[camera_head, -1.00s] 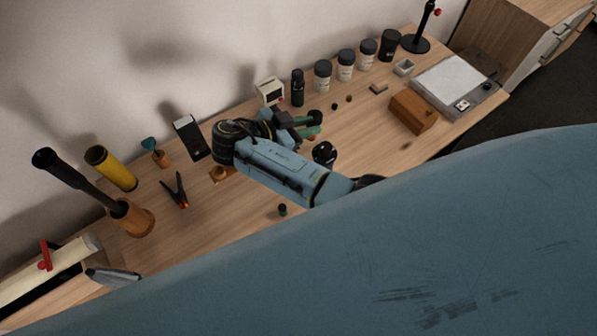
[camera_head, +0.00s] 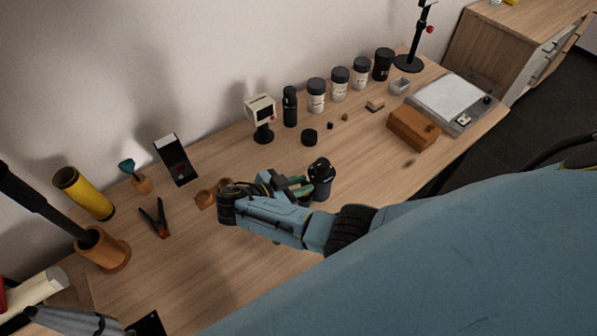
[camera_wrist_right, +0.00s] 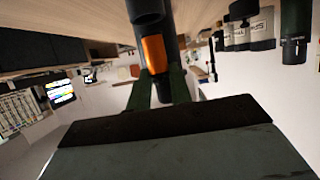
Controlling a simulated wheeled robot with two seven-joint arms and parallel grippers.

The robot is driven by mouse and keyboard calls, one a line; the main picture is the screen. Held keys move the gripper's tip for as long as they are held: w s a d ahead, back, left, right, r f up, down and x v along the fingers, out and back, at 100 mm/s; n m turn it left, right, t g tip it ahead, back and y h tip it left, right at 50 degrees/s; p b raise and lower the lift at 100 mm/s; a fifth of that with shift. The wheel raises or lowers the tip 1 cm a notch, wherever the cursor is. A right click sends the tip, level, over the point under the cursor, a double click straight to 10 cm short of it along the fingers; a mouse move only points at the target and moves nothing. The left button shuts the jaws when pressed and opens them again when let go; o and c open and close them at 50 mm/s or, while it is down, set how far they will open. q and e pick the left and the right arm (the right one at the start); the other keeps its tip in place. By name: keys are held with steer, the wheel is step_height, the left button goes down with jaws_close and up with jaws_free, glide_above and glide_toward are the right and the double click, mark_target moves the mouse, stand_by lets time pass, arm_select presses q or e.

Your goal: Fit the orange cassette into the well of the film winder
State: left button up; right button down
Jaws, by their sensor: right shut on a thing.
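My right gripper (camera_head: 300,187) is low over the middle of the table. In the right wrist view its two green fingers (camera_wrist_right: 160,84) are shut on the orange cassette (camera_wrist_right: 154,54), a dark cylinder with an orange band. The cassette is not clear in the head view, where the gripper covers it. A black upright device (camera_head: 321,178), perhaps the film winder, stands just right of the fingertips. I cannot make out its well, nor whether the cassette touches it. A dark round body (camera_wrist_right: 147,8) shows beyond the cassette in the wrist view. My left gripper is not in view.
Dark-lidded jars (camera_head: 316,97) line the wall. A wooden box (camera_head: 413,127) is at right; pliers (camera_head: 157,220) and a wooden cup (camera_head: 104,252) at left.

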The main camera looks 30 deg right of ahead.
mark_target(300, 204)
steer(key=shift+f+b, duration=1.85)
steer(key=shift+f, duration=0.35)
steer(key=shift+r, duration=0.1)
steer(key=c, duration=1.3)
jaws_free()
steer(key=shift+o, duration=0.2)
